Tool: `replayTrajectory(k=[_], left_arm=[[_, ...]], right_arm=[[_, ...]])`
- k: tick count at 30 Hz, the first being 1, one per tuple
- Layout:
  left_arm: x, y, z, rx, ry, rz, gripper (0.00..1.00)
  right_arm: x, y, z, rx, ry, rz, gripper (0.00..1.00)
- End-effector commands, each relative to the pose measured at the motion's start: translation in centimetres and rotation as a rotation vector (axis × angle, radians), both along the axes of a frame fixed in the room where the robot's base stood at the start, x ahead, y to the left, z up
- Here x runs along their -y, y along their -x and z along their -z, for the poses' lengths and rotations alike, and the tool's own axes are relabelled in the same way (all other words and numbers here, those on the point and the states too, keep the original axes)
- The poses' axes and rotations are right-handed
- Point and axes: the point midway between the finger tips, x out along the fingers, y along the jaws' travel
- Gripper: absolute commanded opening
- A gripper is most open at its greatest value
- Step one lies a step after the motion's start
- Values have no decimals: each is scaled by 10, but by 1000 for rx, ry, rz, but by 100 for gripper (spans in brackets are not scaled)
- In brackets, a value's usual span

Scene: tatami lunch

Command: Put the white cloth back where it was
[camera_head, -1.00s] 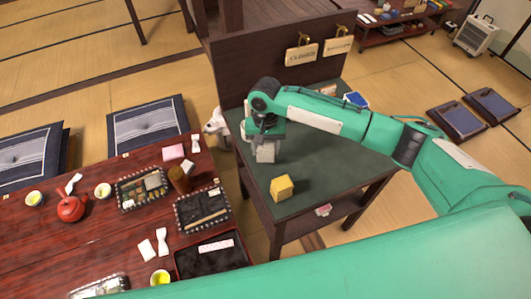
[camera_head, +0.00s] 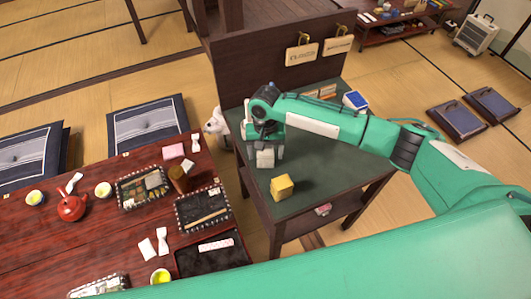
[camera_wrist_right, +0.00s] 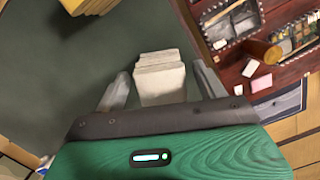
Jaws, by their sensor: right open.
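The white cloth (camera_head: 265,159) looks like a small folded stack on the dark green top of the side stand (camera_head: 322,178). In the right wrist view the cloth (camera_wrist_right: 161,82) lies between the two fingers, with gaps on both sides. My right gripper (camera_head: 266,151) points down at it, with its fingers apart. It also shows in the right wrist view (camera_wrist_right: 160,71). Whether the cloth rests fully on the stand is hard to tell. My left gripper is out of view.
A blue-topped box (camera_head: 355,100) is farther back, before an upright panel (camera_head: 240,75) with hanging signs. The red-brown table (camera_head: 105,232) at the left holds trays, cups and a red teapot (camera_head: 71,207).

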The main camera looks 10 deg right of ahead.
Motion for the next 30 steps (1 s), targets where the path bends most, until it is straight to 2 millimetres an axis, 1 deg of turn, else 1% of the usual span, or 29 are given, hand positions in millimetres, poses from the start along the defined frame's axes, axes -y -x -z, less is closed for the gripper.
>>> replayTrajectory(k=[9,12,15,18,21,30], left_arm=[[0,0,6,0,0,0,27],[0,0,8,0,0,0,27],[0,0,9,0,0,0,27],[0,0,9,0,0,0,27],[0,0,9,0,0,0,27],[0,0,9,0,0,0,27]], right_arm=[[1,-9,-65,5,-3,-1,72],[2,-10,-83,4,-3,-1,72],[2,-12,-97,4,-2,-1,72],[2,-13,-106,1,-2,-1,72],[2,-13,-109,0,-2,-1,72],[2,-13,-110,0,-2,-1,72]])
